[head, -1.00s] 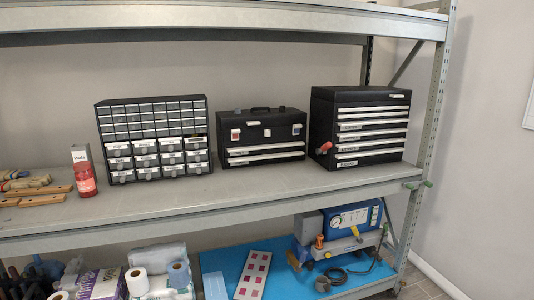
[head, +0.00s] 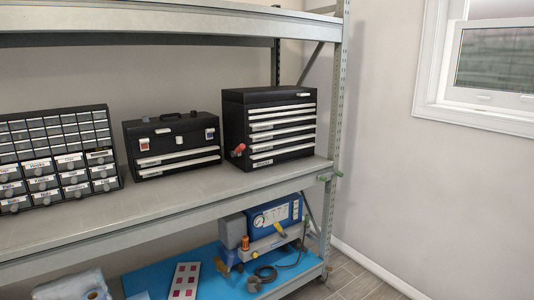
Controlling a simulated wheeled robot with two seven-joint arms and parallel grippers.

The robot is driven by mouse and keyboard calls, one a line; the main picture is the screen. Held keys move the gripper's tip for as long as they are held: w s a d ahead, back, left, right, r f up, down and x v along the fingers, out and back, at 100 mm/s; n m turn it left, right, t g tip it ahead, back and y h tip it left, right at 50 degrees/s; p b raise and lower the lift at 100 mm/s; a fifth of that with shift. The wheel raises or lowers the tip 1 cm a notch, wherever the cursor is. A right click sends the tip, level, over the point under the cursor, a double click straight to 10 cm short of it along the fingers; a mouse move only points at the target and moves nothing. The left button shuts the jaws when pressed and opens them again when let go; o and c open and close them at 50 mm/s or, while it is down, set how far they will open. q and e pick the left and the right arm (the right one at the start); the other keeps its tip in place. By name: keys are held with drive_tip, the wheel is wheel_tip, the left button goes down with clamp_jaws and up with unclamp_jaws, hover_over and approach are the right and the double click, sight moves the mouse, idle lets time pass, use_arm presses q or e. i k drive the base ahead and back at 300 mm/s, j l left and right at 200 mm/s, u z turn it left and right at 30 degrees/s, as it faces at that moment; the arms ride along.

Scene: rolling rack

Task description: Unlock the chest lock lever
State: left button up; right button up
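A black tool chest (head: 235,125) with several silver-edged drawers stands on the middle shelf near the right post. A smaller black toolbox (head: 173,130) with a top handle, two front latches and two drawers stands to the left of the chest, with a narrow gap between. Neither of my grippers is in view.
A small-drawer cabinet (head: 60,160) stands at the left of the middle shelf (head: 170,203). The shelf front before the chest is clear. A blue machine (head: 268,222) sits on the lower shelf. A window (head: 490,65) is at the right.

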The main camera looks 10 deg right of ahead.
sight(242, 147)
drive_tip(key=i+l, duration=1.3)
drive_tip(key=i, duration=0.2)
drive_tip(key=i+l+z, duration=0.1)
drive_tip(key=i+l, duration=0.55)
drive_tip(key=i, duration=0.05)
